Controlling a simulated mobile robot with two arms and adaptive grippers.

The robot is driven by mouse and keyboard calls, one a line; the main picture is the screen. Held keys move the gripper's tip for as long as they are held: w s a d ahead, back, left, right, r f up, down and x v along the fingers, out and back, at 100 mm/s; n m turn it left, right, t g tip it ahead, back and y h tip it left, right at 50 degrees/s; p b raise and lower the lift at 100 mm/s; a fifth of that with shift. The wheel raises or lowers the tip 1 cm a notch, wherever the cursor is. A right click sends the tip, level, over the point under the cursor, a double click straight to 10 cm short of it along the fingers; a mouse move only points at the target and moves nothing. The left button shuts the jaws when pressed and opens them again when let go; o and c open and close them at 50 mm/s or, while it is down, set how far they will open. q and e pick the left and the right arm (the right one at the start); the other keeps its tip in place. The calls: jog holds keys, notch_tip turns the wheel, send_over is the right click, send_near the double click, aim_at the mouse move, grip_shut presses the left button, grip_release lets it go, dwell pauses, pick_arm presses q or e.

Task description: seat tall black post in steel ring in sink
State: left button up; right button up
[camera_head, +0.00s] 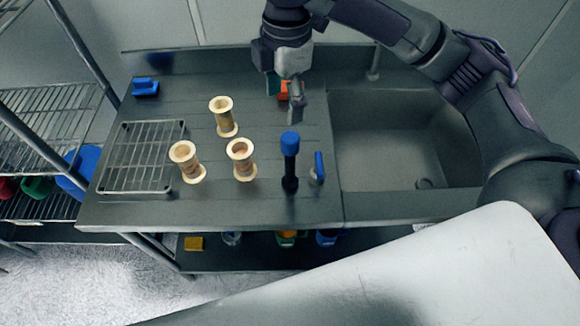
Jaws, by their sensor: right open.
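The tall black post (290,168) with a blue top stands upright on the steel counter, near its front edge and left of the sink. The sink (385,135) is the basin on the right. A small round ring (424,184) shows on its floor near the front right; I cannot make out its opening. My right gripper (294,112) is open, pointing down, above and behind the post in the picture. It appears empty and apart from the post. My left gripper is not in view.
A blue-handled metal tool (318,168) stands just right of the post. Three pale spools (241,160) stand to its left, beside a wire rack (142,157). A blue block (145,88) lies at the back left. An orange item (283,91) is partly hidden behind my gripper.

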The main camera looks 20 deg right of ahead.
aim_at(290, 136)
jog(key=f, duration=0.3)
jog(key=d+f, duration=0.1)
jog(key=f, duration=0.2)
jog(key=shift+d+f+p, duration=0.15)
jog(key=shift+f+p, duration=0.1)
jog(key=shift+p, duration=0.1)
notch_tip(290, 136, down, 4)
jog(key=shift+w+f+p, duration=0.1)
jog(key=shift+w+p, duration=0.05)
jog(key=shift+p, duration=0.75)
jog(key=shift+f, duration=0.55)
grip_shut()
